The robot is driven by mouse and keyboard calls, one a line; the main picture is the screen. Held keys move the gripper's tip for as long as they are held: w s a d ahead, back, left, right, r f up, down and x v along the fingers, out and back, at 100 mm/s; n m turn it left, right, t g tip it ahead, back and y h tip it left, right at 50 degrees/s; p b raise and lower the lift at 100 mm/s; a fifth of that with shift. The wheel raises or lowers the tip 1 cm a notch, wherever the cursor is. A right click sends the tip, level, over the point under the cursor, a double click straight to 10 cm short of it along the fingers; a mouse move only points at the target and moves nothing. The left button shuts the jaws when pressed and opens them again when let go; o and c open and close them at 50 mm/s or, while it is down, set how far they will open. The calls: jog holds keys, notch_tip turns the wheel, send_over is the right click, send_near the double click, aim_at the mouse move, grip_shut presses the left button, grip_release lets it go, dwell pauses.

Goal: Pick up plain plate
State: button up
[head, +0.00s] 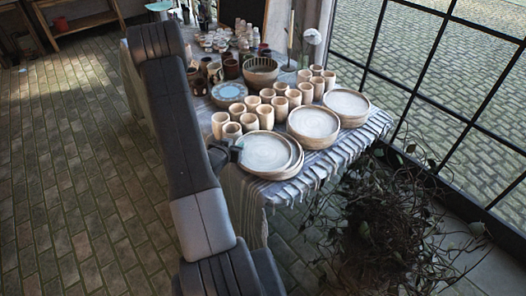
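Plain pale plates lie in stacks along the front of the cloth-covered table (232,183): a near stack (265,150), a middle stack (313,121) and a far right stack (346,101). The top plate of the near stack sits slightly off-centre on those below. My gripper (235,150) is at the left edge of the near stack, mostly hidden behind my arm. Only a small dark part of it shows, at or close to the plate rim. I cannot tell whether it touches the rim or whether its fingers are open or shut.
Several pale cups (279,108) stand close behind the plates. A blue-patterned plate (229,91), a ribbed bowl (260,71) and dark mugs (231,68) stand farther back. A tangled dry plant (385,215) is on the floor at right, by the gridded window (450,75). Brick floor at left is clear.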

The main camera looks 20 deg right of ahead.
grip_shut()
jog(key=shift+w, duration=0.1)
dwell(1.4)
